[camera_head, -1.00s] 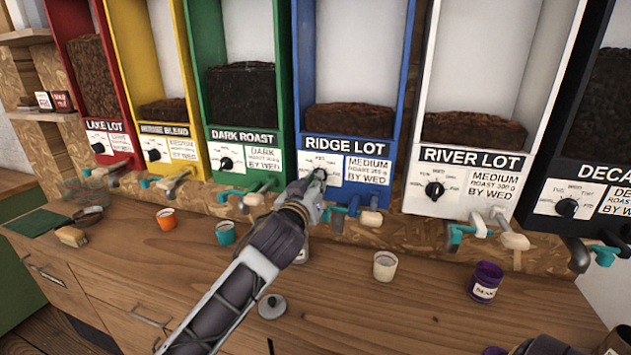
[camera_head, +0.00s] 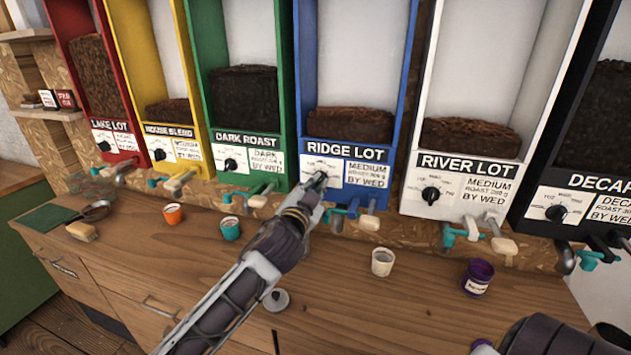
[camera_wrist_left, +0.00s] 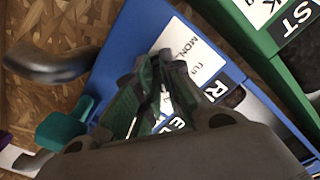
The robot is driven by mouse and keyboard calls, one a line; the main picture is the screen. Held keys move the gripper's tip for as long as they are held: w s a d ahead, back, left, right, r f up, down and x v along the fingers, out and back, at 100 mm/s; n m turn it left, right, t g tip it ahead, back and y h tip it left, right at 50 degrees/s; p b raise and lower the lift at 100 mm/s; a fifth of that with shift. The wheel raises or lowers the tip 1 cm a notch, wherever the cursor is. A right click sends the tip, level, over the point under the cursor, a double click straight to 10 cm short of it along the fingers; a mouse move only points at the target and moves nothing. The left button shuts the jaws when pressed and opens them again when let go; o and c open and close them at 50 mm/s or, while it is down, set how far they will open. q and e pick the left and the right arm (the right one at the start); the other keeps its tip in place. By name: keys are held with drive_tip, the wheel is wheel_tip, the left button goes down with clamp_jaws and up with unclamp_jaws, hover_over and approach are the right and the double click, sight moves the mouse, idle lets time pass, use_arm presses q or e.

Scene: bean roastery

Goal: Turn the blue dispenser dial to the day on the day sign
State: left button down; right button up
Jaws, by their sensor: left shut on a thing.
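The blue dispenser (camera_head: 400,110) is labelled RIDGE LOT, and its card reads MEDIUM ROAST, BY WED. My left gripper (camera_head: 318,183) is at the dial on its white dial plate, and is shut on the dial. The fingers hide the dial, so its pointer cannot be read. In the left wrist view the gripper fingers (camera_wrist_left: 155,100) are close together against the blue front, with MON legible on the plate beside them. A small red sign (camera_head: 65,99) and a white one (camera_head: 47,98) stand on the left shelf; their lettering is too small to read surely. My right gripper is not in view.
Green (camera_head: 188,90) and white (camera_head: 433,90) dispensers flank the blue one. Taps with handles (camera_head: 368,222) stick out below the dial. Cups, including a white one (camera_head: 382,262) and a purple one (camera_head: 478,277), stand on the wooden counter (camera_head: 350,310).

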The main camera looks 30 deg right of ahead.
use_arm(q)
drive_tip(key=shift+w+r+m+p, duration=0.1)
drive_tip(key=shift+m+p, duration=1)
drive_tip(key=shift+m, duration=1)
drive_tip(key=shift+r+m+p, duration=0.1)
drive_tip(key=shift+m+p, duration=1)
drive_tip(key=shift+m, duration=1)
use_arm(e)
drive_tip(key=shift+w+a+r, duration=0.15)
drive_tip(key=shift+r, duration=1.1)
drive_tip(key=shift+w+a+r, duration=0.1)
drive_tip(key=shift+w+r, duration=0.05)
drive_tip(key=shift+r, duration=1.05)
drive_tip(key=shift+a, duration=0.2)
